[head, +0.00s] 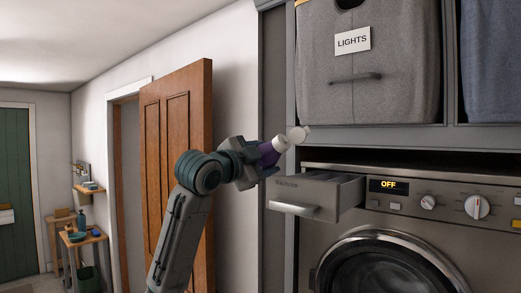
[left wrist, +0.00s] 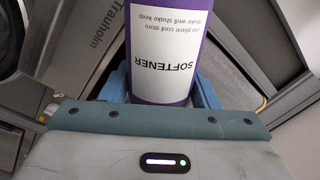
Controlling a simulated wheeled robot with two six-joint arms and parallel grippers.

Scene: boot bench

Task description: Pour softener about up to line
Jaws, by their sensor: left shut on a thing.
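A purple softener bottle (head: 269,153) is held tilted in my left gripper (head: 258,160), its white top pointing up and to the right. A white cap (head: 298,134) shows at its end. In the left wrist view the bottle's white label (left wrist: 175,45) reads SOFTENER, upside down, between my blue fingers. The washer's detergent drawer (head: 300,203) is pulled out, just below and right of the bottle. The drawer's inside and any fill line are hidden, and no liquid stream shows. My right gripper is not in view.
The washing machine (head: 455,235) has a display (head: 388,186) reading OFF. A grey fabric bin (head: 375,95) labelled LIGHTS sits on the shelf above. A wooden door (head: 178,150) stands open behind my left arm. A small table (head: 83,238) stands far left.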

